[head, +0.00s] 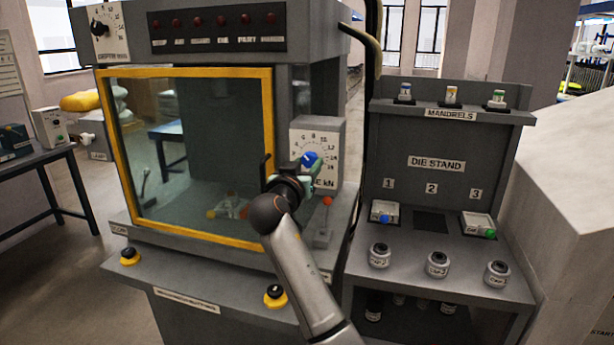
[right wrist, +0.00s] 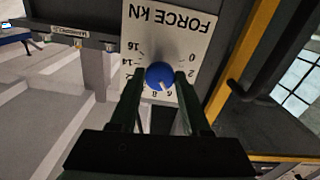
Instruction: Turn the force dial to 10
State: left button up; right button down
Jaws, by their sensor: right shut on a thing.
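The force dial is a white plate (head: 329,137) on the front of the grey press, right of the yellow-framed window. Its round blue knob (head: 310,159) also shows in the right wrist view (right wrist: 160,73), where the plate (right wrist: 168,30) appears upside down and reads FORCE KN. A white mark on the knob points toward the low-middle numbers, around 6 to 8; the exact reading is hard to tell. My right gripper (right wrist: 159,80) is shut on the knob, one finger on each side. In the head view my right gripper (head: 303,168) partly covers the dial. My left gripper is not in view.
The yellow-framed door (head: 268,115) with its dark handle is close left of the dial. A red-knobbed lever (head: 327,202) stands below it. The die stand (head: 436,135) with mandrels and cups is at right. Yellow-based black buttons (head: 275,293) sit on the front ledge.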

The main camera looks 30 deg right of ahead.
jog(key=m+b, duration=0.1)
jog(key=b, duration=0.1)
jog(key=m+b, duration=0.3)
jog(key=b, duration=0.1)
jog(key=shift+f+m, duration=0.25)
jog(key=shift+m, duration=0.05)
jog(key=m+b, duration=0.2)
jog(key=b, duration=0.1)
jog(key=shift+r+m, duration=0.1)
jog(key=shift+m, duration=0.2)
jog(key=m+b, duration=0.2)
jog(key=m, duration=0.1)
jog(key=shift+w+r, duration=0.1)
jog(key=shift+r, duration=0.05)
jog(key=shift+r+m+b, duration=0.1)
jog(key=shift+m+b, duration=0.35)
jog(key=shift+m, duration=0.55)
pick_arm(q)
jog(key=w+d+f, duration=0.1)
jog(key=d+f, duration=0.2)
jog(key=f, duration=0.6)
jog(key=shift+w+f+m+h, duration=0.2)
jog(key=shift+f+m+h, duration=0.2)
pick_arm(e)
jog(key=shift+m, duration=0.5)
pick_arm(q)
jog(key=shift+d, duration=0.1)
